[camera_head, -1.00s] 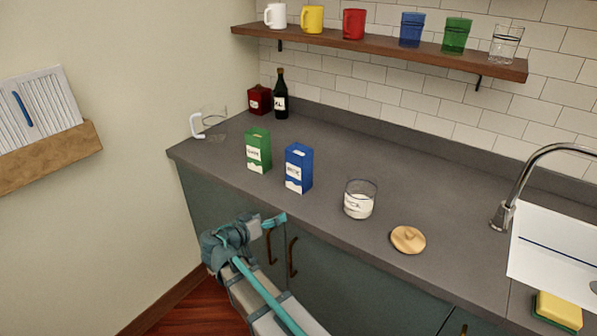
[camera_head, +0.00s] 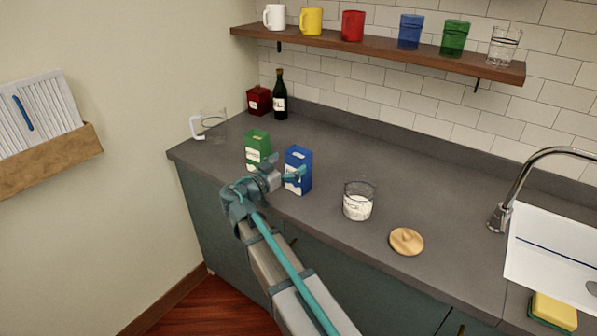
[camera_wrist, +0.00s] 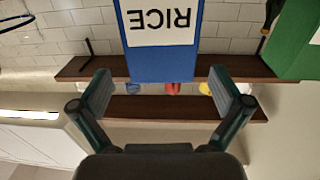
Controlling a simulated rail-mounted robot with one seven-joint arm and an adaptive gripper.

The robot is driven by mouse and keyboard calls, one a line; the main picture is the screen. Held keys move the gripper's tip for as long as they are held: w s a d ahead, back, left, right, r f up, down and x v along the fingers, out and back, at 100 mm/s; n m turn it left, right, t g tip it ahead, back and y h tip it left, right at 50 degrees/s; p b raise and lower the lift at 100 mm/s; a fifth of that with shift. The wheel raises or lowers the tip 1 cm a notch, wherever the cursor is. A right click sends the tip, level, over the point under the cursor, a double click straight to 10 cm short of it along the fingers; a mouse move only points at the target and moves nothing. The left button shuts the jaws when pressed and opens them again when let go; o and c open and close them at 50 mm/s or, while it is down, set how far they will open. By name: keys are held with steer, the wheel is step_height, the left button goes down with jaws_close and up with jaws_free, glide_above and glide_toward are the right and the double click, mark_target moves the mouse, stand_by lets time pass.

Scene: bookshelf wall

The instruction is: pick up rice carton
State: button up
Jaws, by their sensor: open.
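The rice carton is the blue box (camera_head: 299,160) standing upright on the counter, right of a green carton (camera_head: 257,143). In the wrist view the picture is upside down, and the blue rice carton (camera_wrist: 170,62) shows its white RICE label. My gripper (camera_head: 292,174) is in front of the carton, partly covering its front face. In the wrist view my gripper (camera_wrist: 164,90) has its fingers spread wide and empty, with the carton in line with the gap between them. I cannot tell the exact distance to it.
The green carton (camera_wrist: 294,40) stands close beside the rice carton. A glass jar (camera_head: 358,205) and a wooden lid (camera_head: 406,241) are to the right. A dark bottle (camera_head: 280,100), a red box (camera_head: 259,99) and a glass pitcher (camera_head: 212,126) stand behind. A shelf (camera_head: 385,48) of cups hangs above.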

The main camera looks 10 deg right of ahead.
mark_target(293, 159)
steer(key=p+x, duration=0.2)
steer(key=x, duration=0.2)
steer(key=shift+w+r, duration=0.15)
steer(key=shift+w+d, duration=0.25)
steer(key=shift+d, duration=0.05)
steer(key=shift+c, duration=0.2)
steer(key=c, duration=1.8)
